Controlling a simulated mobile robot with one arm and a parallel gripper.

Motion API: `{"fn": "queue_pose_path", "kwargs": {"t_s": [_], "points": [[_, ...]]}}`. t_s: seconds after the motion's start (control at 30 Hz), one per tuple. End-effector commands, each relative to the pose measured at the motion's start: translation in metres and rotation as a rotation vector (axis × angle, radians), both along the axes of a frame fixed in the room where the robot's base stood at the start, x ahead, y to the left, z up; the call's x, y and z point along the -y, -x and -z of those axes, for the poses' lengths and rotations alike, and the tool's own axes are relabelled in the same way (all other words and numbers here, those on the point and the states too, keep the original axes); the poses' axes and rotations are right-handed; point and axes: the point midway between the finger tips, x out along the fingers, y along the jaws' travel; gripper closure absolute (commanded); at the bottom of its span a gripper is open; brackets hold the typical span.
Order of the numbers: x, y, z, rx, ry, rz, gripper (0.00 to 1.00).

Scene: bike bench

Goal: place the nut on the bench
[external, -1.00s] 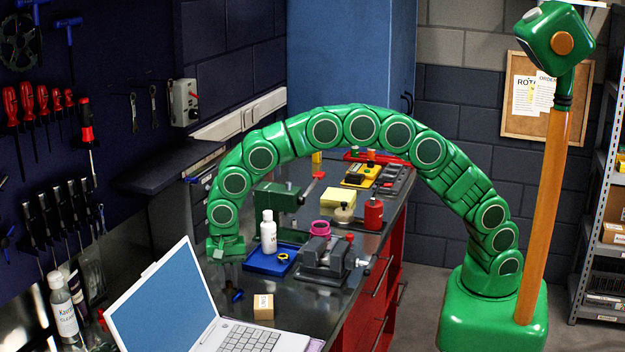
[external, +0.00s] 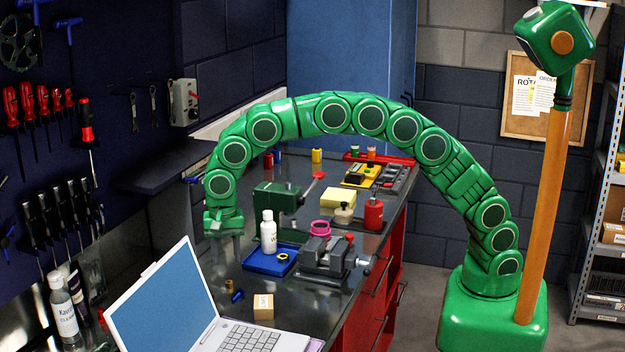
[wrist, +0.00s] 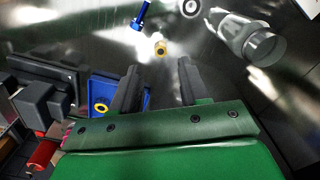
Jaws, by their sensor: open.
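A small brass-yellow nut (wrist: 161,47) lies on the bare metal bench top (external: 213,270), close to a blue bolt (wrist: 141,17). The nut also shows, very small, in the external view (external: 229,286). My gripper (wrist: 159,66) is open, with nothing between its two dark fingers. In the external view, my gripper (external: 224,249) hangs above the bench, apart from the nut. In the wrist view, the nut shows beyond the gap between the fingertips.
A small box (external: 263,307) and a laptop (external: 168,302) stand in front.

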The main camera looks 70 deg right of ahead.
Motion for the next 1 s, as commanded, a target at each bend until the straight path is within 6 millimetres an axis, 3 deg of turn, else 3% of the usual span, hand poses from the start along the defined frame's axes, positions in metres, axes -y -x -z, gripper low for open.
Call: {"fn": "queue_pose_path", "kwargs": {"t_s": [0.1, 0.3, 0.73, 0.87, 1.0], "points": [[0.000, -0.001, -0.021, 0.003, 0.001, 0.001, 0.55], [0.000, 0.000, -0.043, 0.000, 0.000, 0.001, 0.55], [0.003, 0.002, -0.052, -0.001, 0.000, -0.005, 0.55], [0.020, 0.010, -0.062, -0.003, -0.001, -0.037, 0.55], [0.049, 0.028, -0.075, -0.014, 0.001, -0.105, 0.55]]}}
